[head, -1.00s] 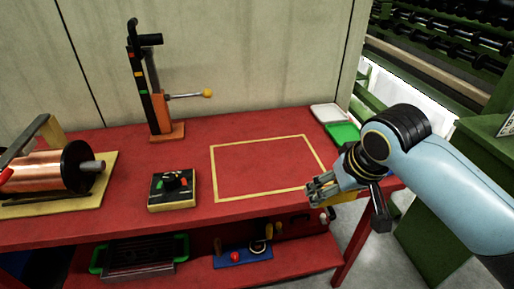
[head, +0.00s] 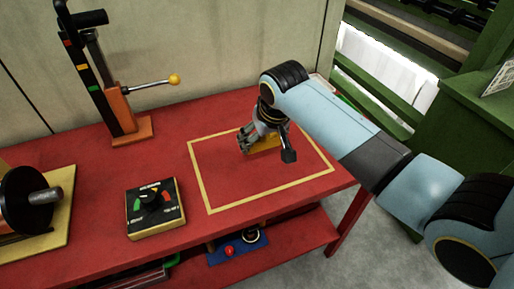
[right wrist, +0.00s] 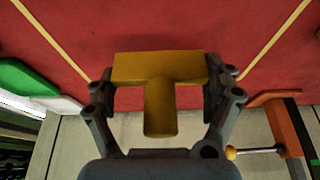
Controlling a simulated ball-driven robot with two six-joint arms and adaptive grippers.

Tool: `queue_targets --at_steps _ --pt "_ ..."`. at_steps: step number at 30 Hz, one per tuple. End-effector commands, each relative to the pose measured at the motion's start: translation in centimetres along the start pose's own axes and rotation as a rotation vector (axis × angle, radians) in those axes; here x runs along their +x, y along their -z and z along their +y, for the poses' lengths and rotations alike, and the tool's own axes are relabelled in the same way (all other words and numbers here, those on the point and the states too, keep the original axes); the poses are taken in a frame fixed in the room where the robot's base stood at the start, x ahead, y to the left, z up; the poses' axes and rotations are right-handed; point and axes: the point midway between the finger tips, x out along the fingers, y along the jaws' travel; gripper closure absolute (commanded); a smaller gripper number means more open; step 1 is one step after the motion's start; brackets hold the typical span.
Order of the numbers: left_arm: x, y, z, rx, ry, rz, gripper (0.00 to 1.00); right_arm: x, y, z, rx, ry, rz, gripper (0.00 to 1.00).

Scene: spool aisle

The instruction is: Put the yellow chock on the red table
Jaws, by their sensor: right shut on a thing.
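The yellow chock (right wrist: 160,95) is T-shaped in the right wrist view, with its wide bar between my right gripper's fingers (right wrist: 160,85). I cannot tell whether the chock touches the tabletop. My left gripper is not in view.
An upright lever stand (head: 118,110) with a yellow-knobbed handle is at the back. A spool (head: 28,205) is at far left. The outlined area (head: 230,190) is otherwise clear.

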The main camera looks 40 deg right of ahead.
Motion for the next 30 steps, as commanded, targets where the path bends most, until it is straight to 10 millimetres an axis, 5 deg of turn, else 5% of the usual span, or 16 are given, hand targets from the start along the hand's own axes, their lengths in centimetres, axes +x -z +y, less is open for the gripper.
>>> queue_targets --at_steps 9,15,26,27,30 --pt "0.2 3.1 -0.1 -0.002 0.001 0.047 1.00 3.2 0.6 -0.8 0.000 0.000 -0.003 0.53" --pt "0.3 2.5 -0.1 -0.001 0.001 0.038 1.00 5.4 -0.3 -0.7 0.000 -0.001 -0.001 0.53" --pt "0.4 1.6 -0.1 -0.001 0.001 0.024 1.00 5.8 -0.5 -0.7 0.000 0.000 0.000 0.53" --pt "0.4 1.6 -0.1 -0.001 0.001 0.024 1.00 5.8 -0.5 -0.7 0.000 0.000 0.000 0.10" --pt "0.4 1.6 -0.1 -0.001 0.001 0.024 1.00 5.7 -0.4 -0.7 0.000 0.000 0.000 0.00"
